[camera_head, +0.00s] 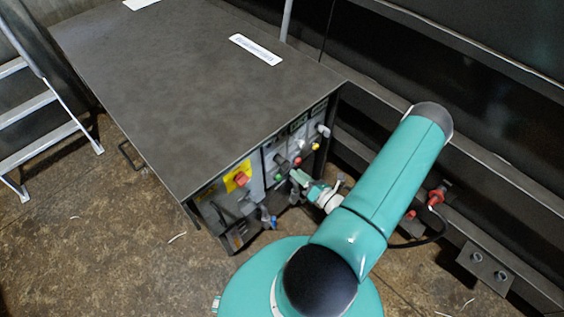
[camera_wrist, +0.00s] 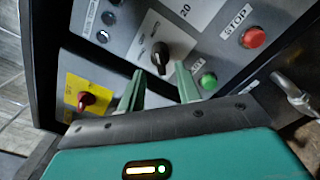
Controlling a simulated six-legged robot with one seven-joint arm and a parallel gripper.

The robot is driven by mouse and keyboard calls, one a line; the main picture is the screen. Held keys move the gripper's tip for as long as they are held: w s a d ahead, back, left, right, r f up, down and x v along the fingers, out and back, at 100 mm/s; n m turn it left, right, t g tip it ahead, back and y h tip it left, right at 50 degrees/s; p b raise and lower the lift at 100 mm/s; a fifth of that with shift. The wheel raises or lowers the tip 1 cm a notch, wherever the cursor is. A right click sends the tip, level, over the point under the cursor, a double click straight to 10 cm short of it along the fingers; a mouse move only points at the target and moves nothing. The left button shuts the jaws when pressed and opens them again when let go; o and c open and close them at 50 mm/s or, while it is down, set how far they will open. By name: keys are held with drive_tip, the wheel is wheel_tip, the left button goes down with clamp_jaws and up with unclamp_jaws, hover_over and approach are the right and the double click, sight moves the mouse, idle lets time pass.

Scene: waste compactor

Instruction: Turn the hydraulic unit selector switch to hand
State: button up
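A black selector switch (camera_wrist: 160,55) sits on the grey control panel (camera_wrist: 218,62), on a pale label plate, in the upper middle of the wrist view. It is small and dark in the head view (camera_head: 281,159). My gripper (camera_wrist: 156,82) is open, its two green fingers apart and pointing at the panel just below the switch. Nothing is between the fingers, and whether they touch the panel cannot be told. In the head view my gripper (camera_head: 297,175) is at the panel's front. The lettering around the switch is too small to read.
A green button (camera_wrist: 208,81) is close to the right finger. A red stop button (camera_wrist: 254,37) is farther right, and a red rotary switch on a yellow plate (camera_wrist: 72,90) is at left. A metal handle (camera_wrist: 297,94) juts out at right. The cabinet top (camera_head: 170,80) is broad and flat.

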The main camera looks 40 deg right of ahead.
sight(283, 162)
drive_tip(key=w, duration=0.8)
drive_tip(key=shift+w+a, duration=0.15)
drive_tip(key=c, duration=0.6)
